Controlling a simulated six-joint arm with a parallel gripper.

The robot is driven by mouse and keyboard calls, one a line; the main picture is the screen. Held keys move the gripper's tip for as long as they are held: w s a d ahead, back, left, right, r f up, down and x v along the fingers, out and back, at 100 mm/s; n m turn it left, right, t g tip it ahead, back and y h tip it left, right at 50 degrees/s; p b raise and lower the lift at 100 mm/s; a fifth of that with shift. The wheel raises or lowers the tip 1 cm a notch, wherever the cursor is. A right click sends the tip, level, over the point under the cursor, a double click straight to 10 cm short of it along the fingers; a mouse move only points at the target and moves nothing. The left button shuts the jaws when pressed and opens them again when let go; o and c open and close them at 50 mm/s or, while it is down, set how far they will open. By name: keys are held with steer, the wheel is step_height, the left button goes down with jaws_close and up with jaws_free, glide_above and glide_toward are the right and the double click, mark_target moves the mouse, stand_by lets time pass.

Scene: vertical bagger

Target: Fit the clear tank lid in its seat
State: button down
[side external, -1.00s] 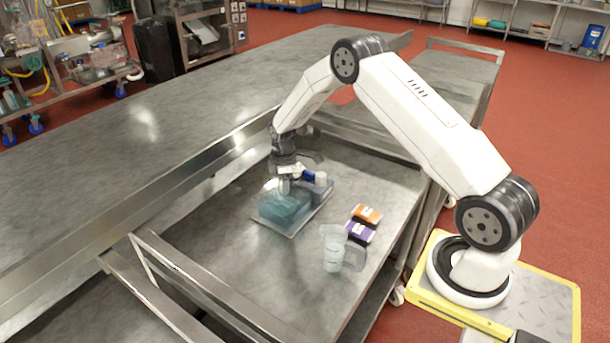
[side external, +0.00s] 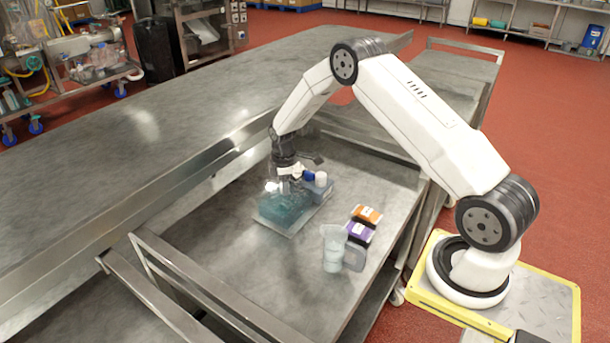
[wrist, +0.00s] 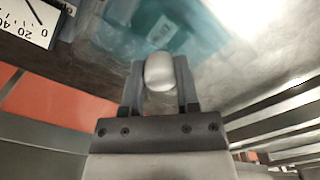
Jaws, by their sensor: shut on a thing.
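The clear tank lid is hard to make out; its pale rounded knob (wrist: 160,70) shows in the wrist view. My gripper (wrist: 160,88) is shut on this knob, one finger on each side. In the side view my gripper (side external: 283,184) is low over the blue-tinted tank (side external: 284,210), with a bright glint at its left. The tank also shows beyond the knob in the wrist view (wrist: 135,28). The lid's rim and the seat cannot be told apart, so I cannot tell whether they touch.
A blue cap (side external: 309,175) and a white cap (side external: 321,178) stand by the tank's far right. An orange box (side external: 368,213), a purple box (side external: 359,233) and a clear jug (side external: 333,255) stand to the right. The near-left tabletop (side external: 215,215) is clear.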

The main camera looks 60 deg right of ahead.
steer(key=shift+f, duration=0.4)
stand_by(0.6)
jaws_free()
stand_by(0.4)
steer(key=shift+r, duration=0.1)
steer(key=shift+r, duration=3.4)
steer(key=shift+r, duration=0.15)
step_height(320, 180, up, 8)
steer(key=shift+f, duration=0.25)
